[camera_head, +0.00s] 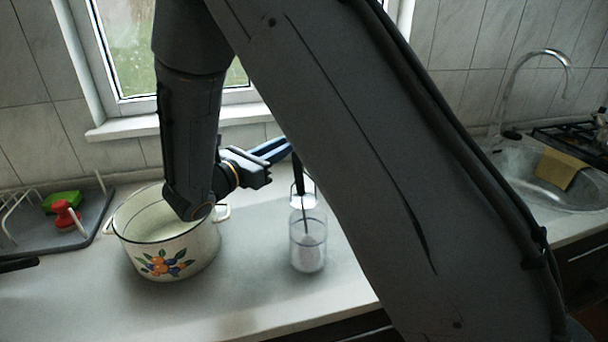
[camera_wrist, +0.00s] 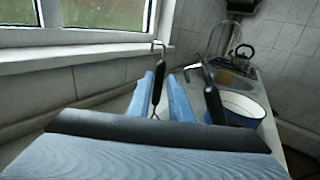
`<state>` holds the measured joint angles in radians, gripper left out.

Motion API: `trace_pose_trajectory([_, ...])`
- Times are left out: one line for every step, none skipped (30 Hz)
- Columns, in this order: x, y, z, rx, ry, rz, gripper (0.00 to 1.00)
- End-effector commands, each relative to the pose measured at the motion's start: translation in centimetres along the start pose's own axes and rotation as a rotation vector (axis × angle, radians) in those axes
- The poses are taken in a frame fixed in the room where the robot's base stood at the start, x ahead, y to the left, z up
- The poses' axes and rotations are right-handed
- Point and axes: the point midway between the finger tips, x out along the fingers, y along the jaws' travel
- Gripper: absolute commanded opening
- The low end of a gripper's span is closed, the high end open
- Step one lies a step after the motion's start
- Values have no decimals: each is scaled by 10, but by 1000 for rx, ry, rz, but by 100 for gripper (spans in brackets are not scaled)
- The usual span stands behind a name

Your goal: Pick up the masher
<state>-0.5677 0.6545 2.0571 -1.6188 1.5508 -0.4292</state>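A clear jar (camera_head: 308,250) stands on the counter, with a black-handled utensil (camera_head: 298,176) rising from it. My gripper (camera_head: 283,150) has blue fingers, level and close to the top of this handle; my arm link hides part of that spot. In the wrist view, a black handle with a wire hook (camera_wrist: 158,88) shows in the gap between the fingers (camera_wrist: 167,82), nearer the left one. The fingers look apart, not closed on it. A second black-handled utensil (camera_wrist: 212,98) leans right of the fingers. Their heads are hidden, so I cannot tell which is the masher.
A white enamel pot with a fruit decal (camera_head: 165,262) stands under my arm. The window sill (camera_head: 180,122) is behind.

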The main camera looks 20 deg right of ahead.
Motion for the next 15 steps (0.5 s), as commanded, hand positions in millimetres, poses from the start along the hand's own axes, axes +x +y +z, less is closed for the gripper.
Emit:
trace_pose_trajectory([5,-1,1,-1,0,-2,19])
trace_pose_trajectory([8,-1,2,-1,0,-2,19])
trace_pose_trajectory([12,-1,3,-1,1,-1,19])
trace_pose_trajectory([16,-2,4,-1,1,-2,19])
trace_pose_trajectory([21,-2,4,-1,2,-4,19])
trace_pose_trajectory([26,-2,5,-1,1,-3,19])
trace_pose_trajectory([31,-3,6,-2,1,-3,19])
trace_pose_trajectory([35,-4,6,-2,1,-4,19])
trace_pose_trajectory([40,-3,5,-1,1,-3,19])
trace_pose_trajectory([44,-3,5,-1,1,-2,19])
trace_pose_trajectory([47,-3,5,0,1,-3,19])
trace_pose_trajectory([50,-2,4,0,2,-3,19])
trace_pose_trajectory([52,-2,4,0,2,-2,19])
trace_pose_trajectory([53,-2,4,0,2,-1,19])
trace_pose_trajectory([54,-2,4,0,2,0,19])
